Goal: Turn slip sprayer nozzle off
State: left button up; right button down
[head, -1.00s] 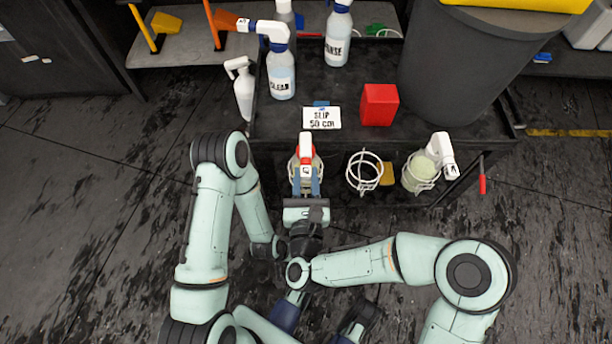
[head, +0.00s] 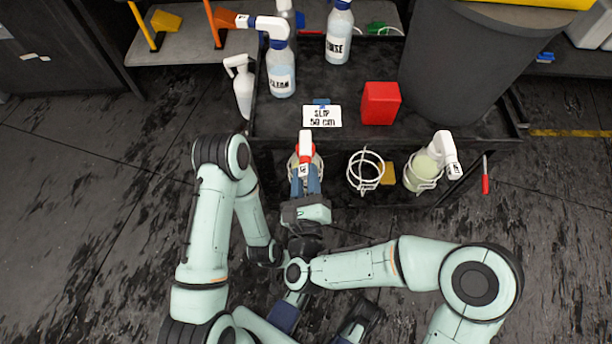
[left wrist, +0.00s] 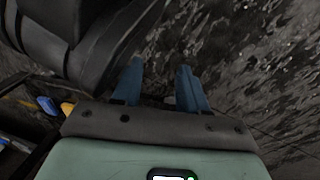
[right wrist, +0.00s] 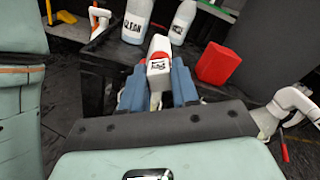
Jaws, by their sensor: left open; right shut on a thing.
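A sprayer with a white head and red trigger part (head: 305,152) stands in the left ring holder on the cart's near side. My right gripper (head: 306,172) is shut on the front of its head, at the small white labelled nozzle (right wrist: 158,66). The blue fingers lie on both sides of it, and the palm is tilted. The nozzle label is too small to read, and the fingers hide the lower bottle. My left gripper (left wrist: 160,70) is open and empty over dark floor. A card reading "SLIP 50 CM" (head: 322,117) stands on the cart behind the sprayer.
An empty white ring holder (head: 365,160) and a greenish sprayer (head: 420,170) are to the right. On the cart (head: 340,90) are a red box (head: 380,103), CLEAN (head: 281,75) and RINSE (head: 339,40) bottles and a large dark bin (head: 455,70). Floor at left is clear.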

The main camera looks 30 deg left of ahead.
jog(key=n, duration=0.4)
jog(key=shift+n+b, duration=0.3)
jog(key=shift+n, duration=0.1)
jog(key=n, duration=0.4)
jog(key=shift+b, duration=0.3)
jog(key=n, duration=0.8)
jog(key=shift+n, duration=0.3)
jog(key=n, duration=0.3)
jog(key=shift+n, duration=0.3)
jog(key=n, duration=0.2)
jog(key=shift+n, duration=0.4)
jog(key=n, duration=0.2)
jog(key=shift+n, duration=0.3)
pick_arm(q)
jog(key=shift+s+f+p, duration=0.25)
jog(key=shift+s+p, duration=0.05)
jog(key=shift+p, duration=0.2)
pick_arm(e)
jog(key=shift+n, duration=1.8)
